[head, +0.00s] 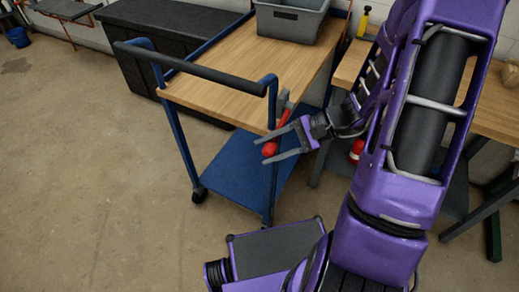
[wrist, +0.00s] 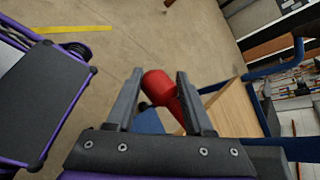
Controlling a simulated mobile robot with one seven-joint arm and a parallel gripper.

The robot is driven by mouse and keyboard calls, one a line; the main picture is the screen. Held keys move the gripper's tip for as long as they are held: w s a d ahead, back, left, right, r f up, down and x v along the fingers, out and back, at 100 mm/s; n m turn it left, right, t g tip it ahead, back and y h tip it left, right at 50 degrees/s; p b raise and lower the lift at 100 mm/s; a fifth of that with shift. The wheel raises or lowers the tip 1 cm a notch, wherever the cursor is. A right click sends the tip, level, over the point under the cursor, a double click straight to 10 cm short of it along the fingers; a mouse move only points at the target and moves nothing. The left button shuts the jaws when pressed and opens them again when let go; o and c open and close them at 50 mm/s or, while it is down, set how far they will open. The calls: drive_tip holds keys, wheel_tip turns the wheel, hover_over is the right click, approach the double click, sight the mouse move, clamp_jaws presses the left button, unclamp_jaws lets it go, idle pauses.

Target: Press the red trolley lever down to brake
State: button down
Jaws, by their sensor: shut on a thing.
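The red trolley lever (head: 270,149) is at the near right corner of the blue-framed trolley (head: 235,65). In the head view its red end hangs low, below a grey upper part close to the trolley's blue post. My gripper (head: 277,141) reaches in from the right, its two grey fingers on either side of the red end. In the wrist view the lever's rounded red knob (wrist: 158,86) sits between the fingertips of my gripper (wrist: 158,78), which are shut on it. My fingers hide part of the lever in the head view.
A grey bin (head: 290,22) stands on the trolley's wooden top. A black chest (head: 165,35) is against the wall behind it. A wooden workbench (head: 490,110) is at the right, with a yellow bottle (head: 364,20) at its back. The floor at the left is clear.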

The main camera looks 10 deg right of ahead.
drive_tip(key=shift+w+d+f+b, duration=0.2)
drive_tip(key=shift+d+f+b, duration=0.05)
drive_tip(key=shift+f+b, duration=0.1)
drive_tip(key=shift+d+f+t, duration=0.1)
drive_tip(key=shift+f+t, duration=0.05)
drive_tip(key=shift+t, duration=0.15)
drive_tip(key=shift+c, duration=1.5)
unclamp_jaws()
drive_tip(key=shift+w+h, duration=0.15)
drive_tip(key=shift+h, duration=0.15)
drive_tip(key=p+v, duration=0.2)
drive_tip(key=v, duration=1.5)
drive_tip(key=shift+d, duration=0.1)
